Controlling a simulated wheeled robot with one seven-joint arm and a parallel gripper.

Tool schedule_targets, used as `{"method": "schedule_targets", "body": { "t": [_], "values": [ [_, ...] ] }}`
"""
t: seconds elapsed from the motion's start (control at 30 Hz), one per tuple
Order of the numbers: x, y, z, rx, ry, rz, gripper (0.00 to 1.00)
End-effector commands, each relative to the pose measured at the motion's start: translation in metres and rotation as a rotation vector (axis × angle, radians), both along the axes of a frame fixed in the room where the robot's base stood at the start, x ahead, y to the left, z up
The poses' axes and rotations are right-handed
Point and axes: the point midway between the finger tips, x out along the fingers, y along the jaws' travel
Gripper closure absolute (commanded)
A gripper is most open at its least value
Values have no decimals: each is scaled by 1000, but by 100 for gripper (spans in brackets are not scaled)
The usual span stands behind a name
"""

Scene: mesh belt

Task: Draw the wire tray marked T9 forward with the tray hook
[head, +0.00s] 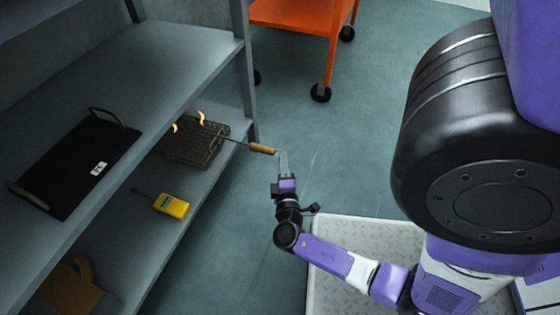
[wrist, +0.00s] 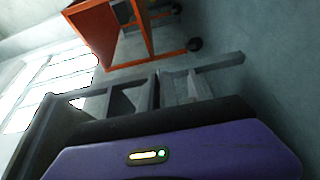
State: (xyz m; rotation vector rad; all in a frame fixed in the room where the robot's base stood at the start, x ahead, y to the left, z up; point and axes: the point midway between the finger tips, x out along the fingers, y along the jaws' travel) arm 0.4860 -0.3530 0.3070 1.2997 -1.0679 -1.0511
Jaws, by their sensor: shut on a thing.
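The tray hook (head: 262,149) has a wooden handle and a thin dark rod. My gripper (head: 282,156) is shut on the handle's near end, out in front of the shelf. The rod runs left to the wire tray (head: 190,150), a brown mesh tray on the lower shelf. Whether the hook's tip has caught the tray is too small to tell. A T9 mark cannot be read. The upper shelf covers part of the tray's left side.
Two orange flame-like shapes (head: 200,117) show at the wire tray. A yellow device (head: 172,206) lies nearer on the lower shelf. A black tray (head: 75,165) with handles and a white label lies on the upper shelf (head: 150,75). An orange cart (head: 295,18) stands behind. Floor between is clear.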

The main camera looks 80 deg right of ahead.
Motion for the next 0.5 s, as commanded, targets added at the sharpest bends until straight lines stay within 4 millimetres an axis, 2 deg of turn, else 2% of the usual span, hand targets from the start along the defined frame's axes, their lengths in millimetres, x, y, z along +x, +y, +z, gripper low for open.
{"method": "schedule_targets", "body": {
  "t": [0.2, 0.5],
  "values": [
    [-6, 1, 1, -1, -2, 0, 100],
    [3, -1, 0, -1, -2, 0, 100]
  ]
}}
